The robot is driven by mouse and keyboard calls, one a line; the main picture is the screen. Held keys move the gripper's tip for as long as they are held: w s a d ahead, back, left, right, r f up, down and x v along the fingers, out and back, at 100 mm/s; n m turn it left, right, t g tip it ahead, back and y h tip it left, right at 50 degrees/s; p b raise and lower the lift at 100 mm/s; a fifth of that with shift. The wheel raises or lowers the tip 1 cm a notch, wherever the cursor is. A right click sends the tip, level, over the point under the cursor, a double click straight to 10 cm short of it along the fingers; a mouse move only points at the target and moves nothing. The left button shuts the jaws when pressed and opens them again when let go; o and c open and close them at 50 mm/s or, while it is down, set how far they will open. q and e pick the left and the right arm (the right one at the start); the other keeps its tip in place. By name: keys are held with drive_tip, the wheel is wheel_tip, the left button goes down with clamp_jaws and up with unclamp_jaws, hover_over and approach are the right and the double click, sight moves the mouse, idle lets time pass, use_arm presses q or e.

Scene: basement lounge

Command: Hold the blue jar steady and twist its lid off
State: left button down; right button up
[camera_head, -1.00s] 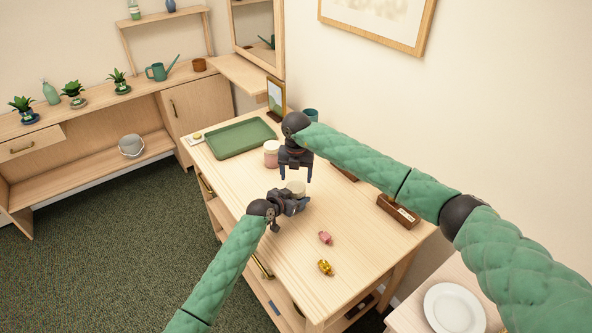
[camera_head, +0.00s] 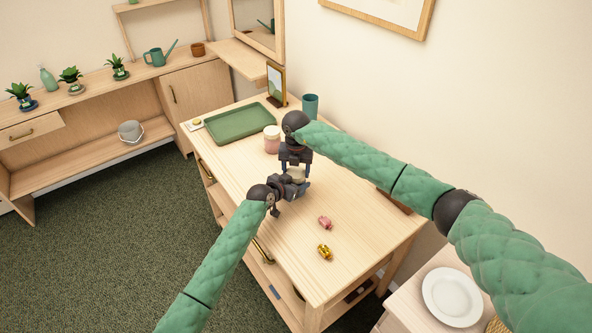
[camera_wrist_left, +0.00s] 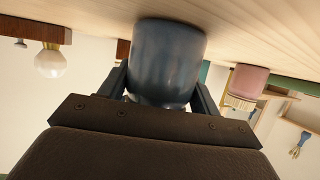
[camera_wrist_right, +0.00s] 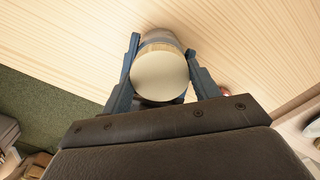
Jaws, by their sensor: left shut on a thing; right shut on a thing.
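The blue jar (camera_wrist_left: 167,62) stands on the wooden table, held between the fingers of my left gripper (camera_wrist_left: 160,95). In the head view my grippers mostly hide the jar. Its round cream lid (camera_wrist_right: 160,75) is on top of the jar, and shows in the head view (camera_head: 297,174). My right gripper (camera_wrist_right: 163,72) points down from above and is shut on the lid, one finger on each side. In the head view my right gripper (camera_head: 295,170) is directly above my left gripper (camera_head: 299,188), which reaches in from the near side.
A pink jar with a pale lid (camera_head: 271,139) stands just behind the grippers. A green tray (camera_head: 240,122), a teal cup (camera_head: 310,105) and a picture frame (camera_head: 276,84) are farther back. Pink (camera_head: 325,222) and gold (camera_head: 324,252) wrapped pieces lie in front, with bare tabletop around them.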

drive_tip(key=shift+n, duration=1.7)
drive_tip(key=o, duration=1.1)
